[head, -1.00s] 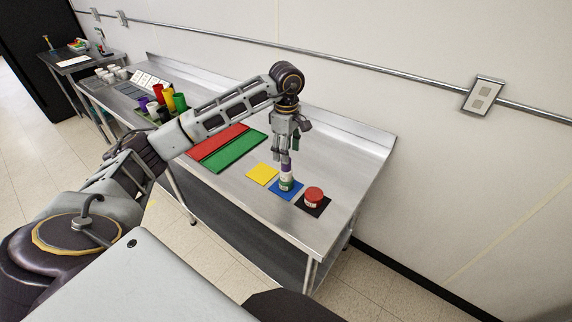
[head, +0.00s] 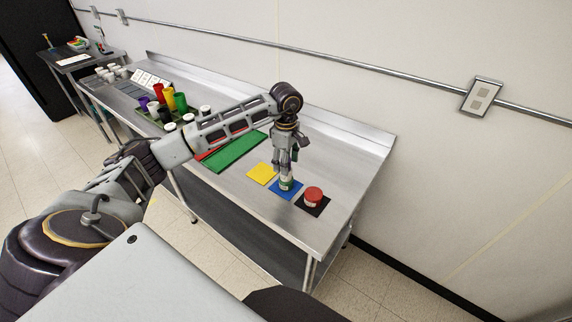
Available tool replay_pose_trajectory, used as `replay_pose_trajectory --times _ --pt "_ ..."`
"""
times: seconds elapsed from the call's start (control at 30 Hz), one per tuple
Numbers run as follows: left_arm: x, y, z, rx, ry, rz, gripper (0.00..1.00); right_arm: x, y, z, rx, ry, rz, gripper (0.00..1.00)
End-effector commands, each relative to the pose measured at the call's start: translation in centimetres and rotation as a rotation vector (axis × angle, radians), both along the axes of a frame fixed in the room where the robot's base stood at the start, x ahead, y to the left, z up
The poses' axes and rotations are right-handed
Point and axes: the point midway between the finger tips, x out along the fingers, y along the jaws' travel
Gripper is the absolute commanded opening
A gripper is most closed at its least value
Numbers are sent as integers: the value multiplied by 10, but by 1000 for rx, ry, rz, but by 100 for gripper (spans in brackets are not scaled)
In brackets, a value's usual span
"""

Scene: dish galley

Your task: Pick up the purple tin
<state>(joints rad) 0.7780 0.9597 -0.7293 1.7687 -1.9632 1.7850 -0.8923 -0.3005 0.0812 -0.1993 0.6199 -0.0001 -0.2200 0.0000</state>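The purple tin (head: 286,174) stands on a green tin (head: 286,185) with a pale label, on the blue mat (head: 274,190). My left gripper (head: 286,168) points down from above, with its fingers around the purple tin and hiding most of it. I cannot tell whether the fingers are closed on it or just beside it. My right gripper is out of view.
A red tin (head: 313,194) sits on a black mat (head: 325,207) close to the right. A yellow mat (head: 262,174) lies to the left, then a green mat (head: 232,155). Several coloured cups (head: 168,97) stand further back left. The table's right end is bare.

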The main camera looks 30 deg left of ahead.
Motion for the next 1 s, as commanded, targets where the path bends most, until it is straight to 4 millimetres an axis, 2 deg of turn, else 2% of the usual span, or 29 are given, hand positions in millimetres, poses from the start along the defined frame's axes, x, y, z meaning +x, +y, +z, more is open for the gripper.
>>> replay_pose_trajectory --times 0.17,0.57,1.0 --pt "0 0 0 0 0 0 55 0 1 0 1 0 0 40" --pt "0 0 0 0 0 0 4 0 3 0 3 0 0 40" --pt "1 0 7 0 -2 0 4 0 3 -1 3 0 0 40"
